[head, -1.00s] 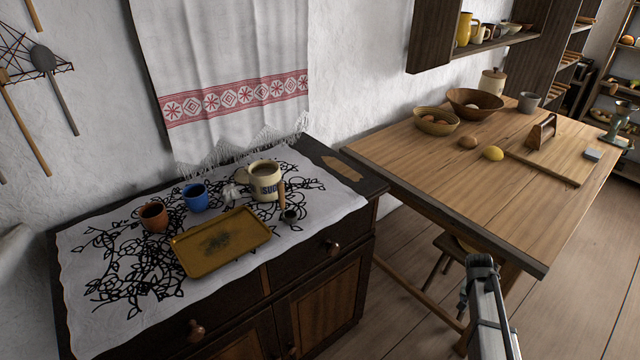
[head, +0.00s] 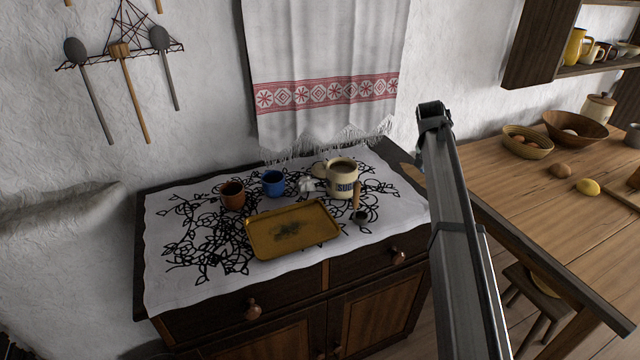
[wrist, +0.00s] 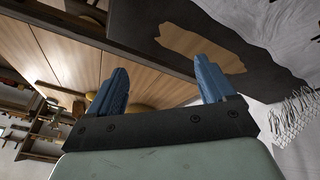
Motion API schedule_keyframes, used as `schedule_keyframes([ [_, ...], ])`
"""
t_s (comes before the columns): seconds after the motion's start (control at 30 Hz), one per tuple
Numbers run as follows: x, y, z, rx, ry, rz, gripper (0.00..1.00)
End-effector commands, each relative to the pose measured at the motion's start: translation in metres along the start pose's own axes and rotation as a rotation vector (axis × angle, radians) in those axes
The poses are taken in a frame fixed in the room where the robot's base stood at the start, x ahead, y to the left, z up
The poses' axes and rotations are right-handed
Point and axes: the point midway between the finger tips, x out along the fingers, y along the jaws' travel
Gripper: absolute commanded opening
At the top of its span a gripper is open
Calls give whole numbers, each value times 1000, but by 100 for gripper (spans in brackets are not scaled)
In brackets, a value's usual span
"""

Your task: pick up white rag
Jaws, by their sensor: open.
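A small crumpled white thing that looks like the white rag (head: 307,185) lies on the cloth-covered cabinet, between the blue cup (head: 273,183) and the sugar mug (head: 343,180), behind the mustard tray (head: 292,230). It is small in the head view, and I cannot make it out in the wrist view. My gripper (wrist: 160,75) shows two blue fingers spread apart with nothing between them. In the head view my arm rises to the right of the cabinet, apart from the rag; the fingers cannot be made out there.
A brown cup (head: 232,196) stands left of the blue cup. A dark pipe-like object (head: 361,214) lies before the mug. A fringed white towel with a red band (head: 325,92) hangs behind. A wooden table (head: 540,215) with bowls stands right. The cabinet's left cloth area is free of objects.

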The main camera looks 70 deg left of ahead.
Motion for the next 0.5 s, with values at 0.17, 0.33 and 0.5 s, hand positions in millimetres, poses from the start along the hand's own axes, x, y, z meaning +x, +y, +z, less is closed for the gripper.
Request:
schedule_keyframes([
  [0.17,-67,-119,9,-248,-65,-98,83],
  [0.33,-132,-217,37,-489,-124,-190,83],
  [0.5,-174,-289,78,-721,-193,-279,83],
])
